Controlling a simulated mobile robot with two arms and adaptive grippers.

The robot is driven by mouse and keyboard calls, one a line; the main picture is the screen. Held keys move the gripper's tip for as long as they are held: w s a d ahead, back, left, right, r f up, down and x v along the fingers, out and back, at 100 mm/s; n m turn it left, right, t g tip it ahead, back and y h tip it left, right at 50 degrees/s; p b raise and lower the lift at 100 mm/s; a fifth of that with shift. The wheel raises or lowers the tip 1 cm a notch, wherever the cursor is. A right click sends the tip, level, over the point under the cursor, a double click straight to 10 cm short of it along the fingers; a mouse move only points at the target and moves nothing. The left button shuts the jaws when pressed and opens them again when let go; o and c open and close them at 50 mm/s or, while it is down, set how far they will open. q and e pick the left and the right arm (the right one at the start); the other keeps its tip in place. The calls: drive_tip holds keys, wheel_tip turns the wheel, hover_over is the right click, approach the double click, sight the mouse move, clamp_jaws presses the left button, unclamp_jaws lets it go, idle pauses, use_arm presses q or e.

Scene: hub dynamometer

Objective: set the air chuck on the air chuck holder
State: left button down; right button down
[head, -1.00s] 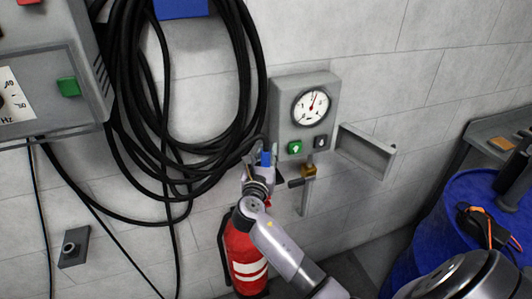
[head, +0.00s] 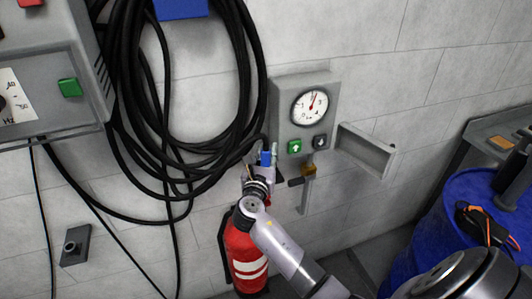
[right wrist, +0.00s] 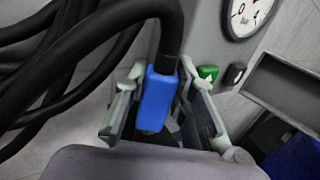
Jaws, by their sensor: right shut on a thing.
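The blue air chuck (head: 266,158), on the end of a black hose, is in my right gripper (head: 262,168). In the right wrist view the blue chuck (right wrist: 157,97) stands between the two fingers of the right gripper (right wrist: 155,105), with the hose leaving its top. The fingers are shut on it. A grey open bracket (head: 367,150), which looks like the air chuck holder, sticks out of the wall right of the gauge box. My right gripper is left of it, apart from it, near the box's lower left corner. My left gripper is not in view.
The grey gauge box (head: 304,112) has green and black buttons. A brass valve (head: 308,170) with a black handle sits under it. Thick black hose coils (head: 130,110) hang at left. A red extinguisher (head: 245,255) stands below my gripper; a blue drum (head: 440,215) stands at right.

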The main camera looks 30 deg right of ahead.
sight(265, 159)
drive_tip(key=shift+f+b, duration=0.45)
drive_tip(key=shift+f, duration=0.15)
drive_tip(key=c, duration=1.6)
unclamp_jaws()
drive_tip(key=shift+c, duration=0.2)
drive_tip(key=shift+p+v, duration=1.15)
drive_tip(key=shift+v, duration=1.7)
drive_tip(key=p+v, duration=0.1)
drive_tip(key=v, duration=0.4)
drive_tip(key=shift+s+a, duration=0.15)
